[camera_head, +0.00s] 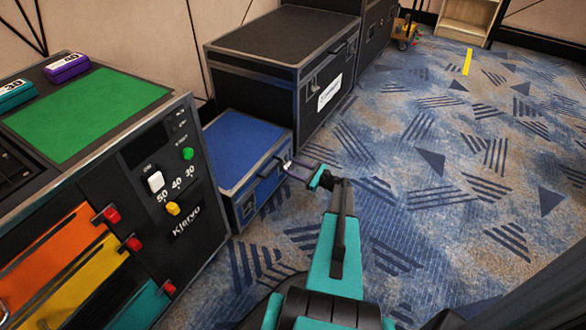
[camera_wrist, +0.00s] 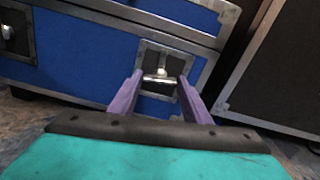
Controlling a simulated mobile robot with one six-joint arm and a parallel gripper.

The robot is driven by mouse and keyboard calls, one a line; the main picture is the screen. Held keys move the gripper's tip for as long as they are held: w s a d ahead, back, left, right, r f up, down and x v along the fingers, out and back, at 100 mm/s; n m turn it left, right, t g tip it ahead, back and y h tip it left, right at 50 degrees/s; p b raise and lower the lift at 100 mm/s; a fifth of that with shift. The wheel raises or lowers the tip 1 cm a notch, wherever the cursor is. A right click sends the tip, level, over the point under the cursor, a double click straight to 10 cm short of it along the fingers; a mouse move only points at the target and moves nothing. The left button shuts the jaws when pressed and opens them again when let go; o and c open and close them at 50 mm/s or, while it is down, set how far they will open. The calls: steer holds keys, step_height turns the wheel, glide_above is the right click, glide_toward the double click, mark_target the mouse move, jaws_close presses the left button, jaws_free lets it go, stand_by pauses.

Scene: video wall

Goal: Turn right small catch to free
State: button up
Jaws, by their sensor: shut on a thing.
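A small blue case (camera_head: 236,146) with metal edges stands on the floor; its blue front (camera_wrist: 85,62) fills much of the wrist view. The right catch (camera_wrist: 159,73), a silver turn piece in a dark recessed plate, sits at the case's right front. My gripper (camera_wrist: 160,82) reaches it, with a purple finger on either side, and is shut on its turn piece. The left catch (camera_wrist: 10,33) shows at the left edge of the wrist view.
A larger black case (camera_head: 275,45) stands right behind the blue one. A black console (camera_head: 150,205) with coloured drawers and red knobs is on the left. Patterned carpet (camera_head: 440,200) on the right is open floor.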

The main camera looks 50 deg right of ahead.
steer(key=shift+s+f+n+b, duration=0.1)
steer(key=shift+n+b, duration=3.45)
steer(key=shift+n, duration=4.55)
steer(key=o, duration=1)
steer(key=shift+o, duration=0.2)
steer(key=p+v, duration=0.4)
steer(key=v, duration=0.9)
steer(key=shift+s+p, duration=0.35)
steer(key=shift+p, duration=0.05)
